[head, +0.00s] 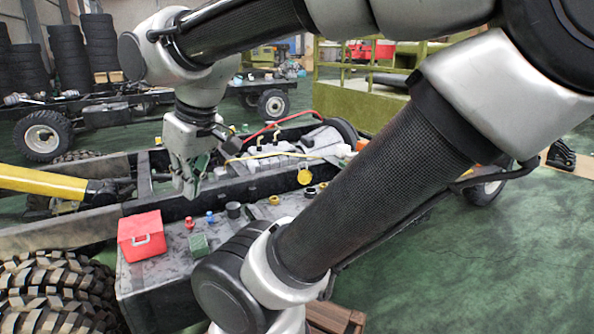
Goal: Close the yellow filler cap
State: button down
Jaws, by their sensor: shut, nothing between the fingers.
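The yellow filler cap (304,176) stands tilted up at the far right of the grey tank top (175,262). A dark round filler opening (310,191) shows just below it, and the cap is not lying over that opening. My gripper (190,194) points down, shut and empty, above the chassis rail to the left of the cap. It is well apart from the cap. My own arm crosses the right side of the view and hides part of the tank.
On the tank top are a red box (141,238), a green block (198,245), small red (190,223) and blue (210,217) caps, a dark cup (233,210) and a yellowish ring (274,200). Cables arch behind. A large tyre (55,295) stands at lower left.

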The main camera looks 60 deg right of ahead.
aim_at(303, 177)
jog(key=z, duration=1.85)
jog(key=i+l, duration=0.15)
jog(key=i, duration=0.25)
jog(key=i+l+u, duration=0.15)
jog(key=i, duration=0.25)
jog(key=i+l, duration=0.25)
jog(key=i, duration=0.15)
